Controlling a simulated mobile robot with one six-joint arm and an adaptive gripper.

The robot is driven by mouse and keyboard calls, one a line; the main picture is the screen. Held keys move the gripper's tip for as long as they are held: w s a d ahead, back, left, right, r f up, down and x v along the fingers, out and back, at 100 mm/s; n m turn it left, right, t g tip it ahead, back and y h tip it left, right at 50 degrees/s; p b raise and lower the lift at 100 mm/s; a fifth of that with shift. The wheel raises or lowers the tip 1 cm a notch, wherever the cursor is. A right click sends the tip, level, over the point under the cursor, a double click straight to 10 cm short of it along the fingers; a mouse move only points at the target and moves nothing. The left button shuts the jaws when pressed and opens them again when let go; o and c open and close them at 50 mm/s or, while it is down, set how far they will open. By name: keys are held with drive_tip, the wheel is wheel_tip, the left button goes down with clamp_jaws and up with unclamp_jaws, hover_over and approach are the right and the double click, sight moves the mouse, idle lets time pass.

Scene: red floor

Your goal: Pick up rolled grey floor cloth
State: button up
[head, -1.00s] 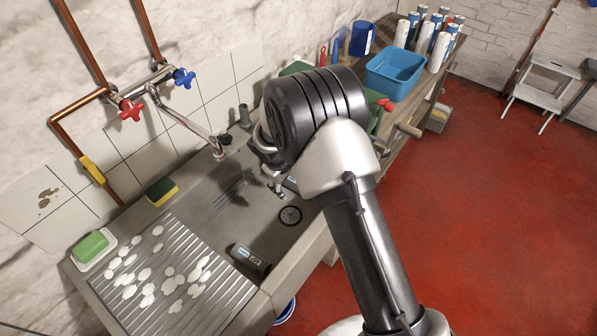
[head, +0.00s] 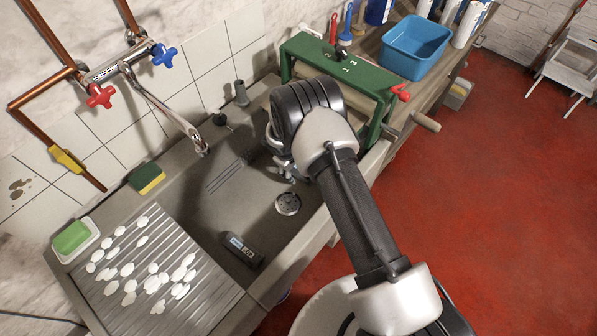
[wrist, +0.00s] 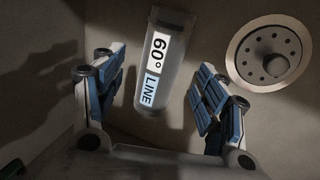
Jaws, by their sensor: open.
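The rolled grey floor cloth (head: 242,250) lies in the stone sink (head: 199,213) as a dark roll with a pale label. In the wrist view the roll (wrist: 174,72) shows its label, which reads "60° LINE", and lies beyond and between my fingertips. My gripper (head: 287,174) is over the sink, to the upper right of the roll in the head view. In the wrist view my gripper (wrist: 158,92) is open and empty, with its blue-padded fingers on either side of the roll. I see no contact with it.
A round drain (head: 288,203) is right of the roll. The ribbed draining board (head: 212,305) with pale patches lies at lower left. The tap (head: 180,118) reaches over the sink's back. A green wringer (head: 350,70) stands beyond my arm, near a blue basin (head: 415,48).

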drive_tip(key=shift+x, duration=0.9)
drive_tip(key=shift+r, duration=0.1)
drive_tip(key=c, duration=1.2)
drive_tip(key=s+a+r, duration=0.2)
drive_tip(key=s+a, duration=0.1)
drive_tip(key=s+a+r+p, duration=0.1)
drive_tip(key=s+a+r, duration=0.1)
drive_tip(key=s+r, duration=0.1)
drive_tip(key=s+a+r+p, duration=0.1)
drive_tip(key=s+a+r, duration=0.2)
drive_tip(key=s, duration=0.2)
drive_tip(key=shift+a, duration=0.35)
